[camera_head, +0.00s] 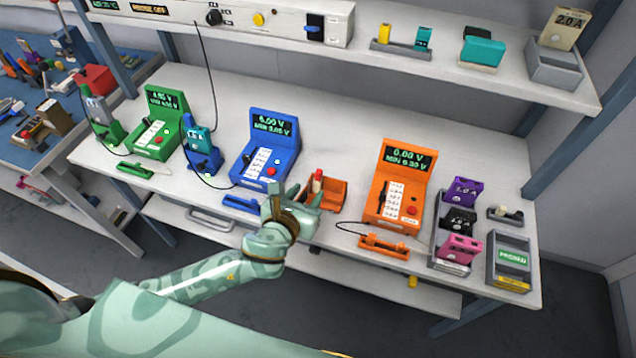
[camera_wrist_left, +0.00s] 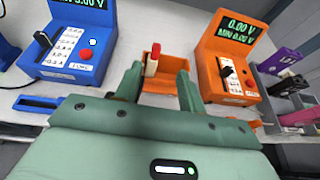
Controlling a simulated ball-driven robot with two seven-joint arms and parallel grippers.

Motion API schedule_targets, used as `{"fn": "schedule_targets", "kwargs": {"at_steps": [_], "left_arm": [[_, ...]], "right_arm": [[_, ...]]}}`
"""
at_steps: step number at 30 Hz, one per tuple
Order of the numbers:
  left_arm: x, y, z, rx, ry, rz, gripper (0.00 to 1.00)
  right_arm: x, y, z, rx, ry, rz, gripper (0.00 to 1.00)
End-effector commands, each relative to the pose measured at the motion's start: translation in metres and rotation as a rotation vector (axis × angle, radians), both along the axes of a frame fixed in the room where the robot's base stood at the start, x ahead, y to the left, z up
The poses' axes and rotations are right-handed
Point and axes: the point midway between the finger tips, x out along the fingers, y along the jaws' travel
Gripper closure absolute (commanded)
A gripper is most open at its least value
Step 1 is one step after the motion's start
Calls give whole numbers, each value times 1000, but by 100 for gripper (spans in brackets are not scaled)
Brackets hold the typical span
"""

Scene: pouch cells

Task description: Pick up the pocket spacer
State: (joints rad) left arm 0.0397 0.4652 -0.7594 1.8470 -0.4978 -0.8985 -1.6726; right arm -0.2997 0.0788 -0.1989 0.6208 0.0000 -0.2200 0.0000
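A small red and cream upright piece, which may be the pocket spacer (camera_wrist_left: 153,62), stands at the left side of an orange holder (camera_wrist_left: 158,86). In the head view the piece's red top (camera_head: 318,176) shows just beyond my left gripper (camera_head: 308,190), and the orange holder (camera_head: 337,193) is partly hidden by it. In the left wrist view my left gripper (camera_wrist_left: 160,80) is open and empty, its two fingers spread and pointing toward the holder, with the piece showing between them. I cannot tell whether they touch. My right gripper is not in view.
A blue tester (camera_head: 268,148) stands left of the holder and an orange tester (camera_head: 398,185) right of it. A rack of purple, black and pink cells (camera_head: 458,220) and a grey box (camera_head: 510,260) stand farther right. A shelf (camera_head: 480,75) overhangs the back.

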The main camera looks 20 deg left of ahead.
Motion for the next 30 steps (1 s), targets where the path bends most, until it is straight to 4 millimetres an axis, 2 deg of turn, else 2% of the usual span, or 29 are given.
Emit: {"fn": "schedule_targets", "kwargs": {"at_steps": [1,4,11,19,28,29,30], "left_arm": [[12,-1,-8,-1,0,2,60],[30,-2,-15,-3,1,1,60],[50,-3,-22,-4,1,2,60],[88,0,-38,-4,2,2,60],[95,-1,-38,-4,2,1,60],[95,-1,-38,-4,2,1,66],[95,-1,-38,-4,2,1,77]], "right_arm": [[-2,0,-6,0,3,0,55],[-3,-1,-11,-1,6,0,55],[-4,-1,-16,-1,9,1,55],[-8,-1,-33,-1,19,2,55],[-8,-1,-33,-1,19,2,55],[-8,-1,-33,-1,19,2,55],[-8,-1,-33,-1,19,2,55]]}}
